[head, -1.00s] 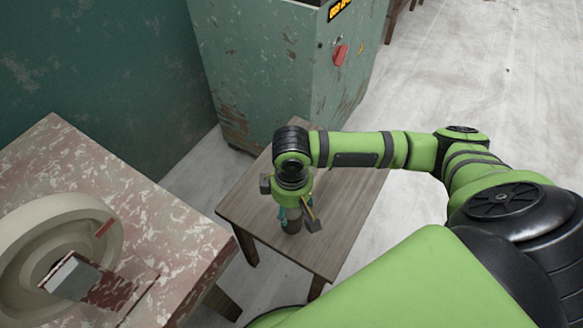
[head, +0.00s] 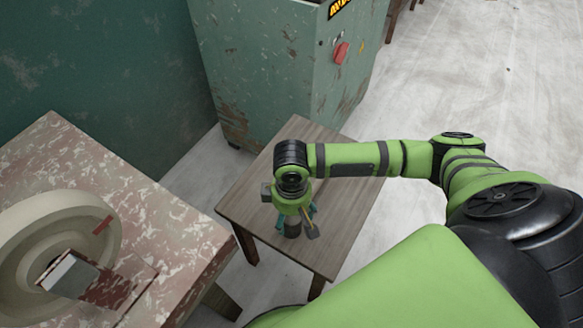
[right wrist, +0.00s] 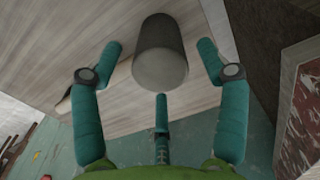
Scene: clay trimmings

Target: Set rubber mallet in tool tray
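My right gripper (head: 297,222) is over the small wooden table, pointing down, with its three teal fingers spread. In the right wrist view the open fingers (right wrist: 163,75) stand around a dark grey cylinder (right wrist: 160,55) with a paler end face, with gaps between them. The same cylinder shows under the gripper in the head view (head: 292,229). Beside it is a thin tan bar with a dark block (head: 313,232) at its end, partly hidden by the gripper. I cannot tell which of these belongs to the rubber mallet. I cannot make out a tool tray. My left gripper is not in view.
The wooden table (head: 245,195) is mostly bare around the gripper. A worn green cabinet (head: 270,70) stands behind it. A blotchy red-and-white table (head: 165,225) at left holds a large pale wheel-like ring (head: 100,215). Open floor (head: 470,75) lies to the right.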

